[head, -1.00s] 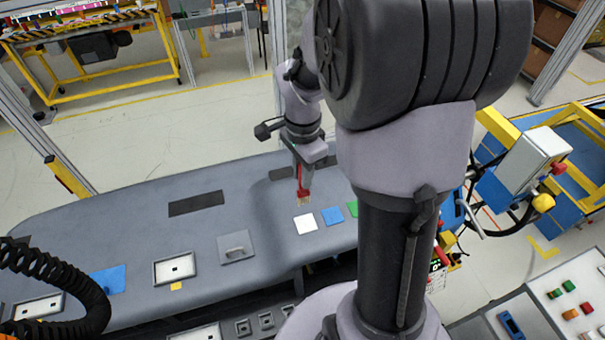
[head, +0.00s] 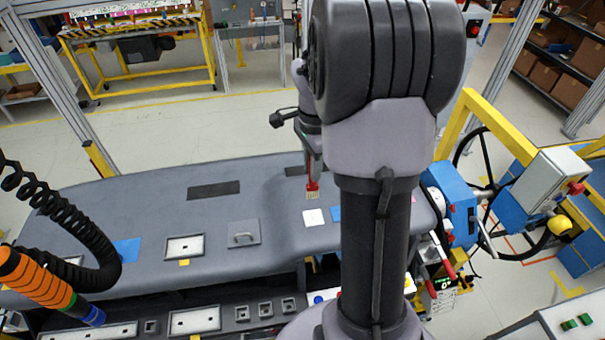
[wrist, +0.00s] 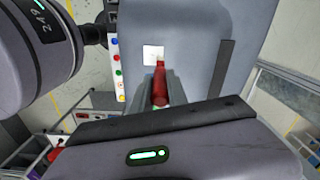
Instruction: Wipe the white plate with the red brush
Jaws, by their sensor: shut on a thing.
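The white plate (head: 314,217) is a small flat square on the grey dashboard, left of my arm column in the head view. It also shows in the wrist view (wrist: 150,52). The red brush (head: 313,185) points bristles down just beyond the plate's far edge in the head view. My gripper (head: 314,168) is shut on the brush's handle. In the wrist view the red brush (wrist: 160,88) extends from my gripper (wrist: 158,80), and its tip overlaps the plate's lower right edge. I cannot tell whether the bristles touch the plate.
A blue square (head: 336,213) lies right of the plate, partly hidden by my arm. A grey plate with a handle (head: 243,233) and a framed panel (head: 185,247) lie to the left. A black strip (head: 214,189) lies farther back. A blue crank unit (head: 452,205) stands at the right.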

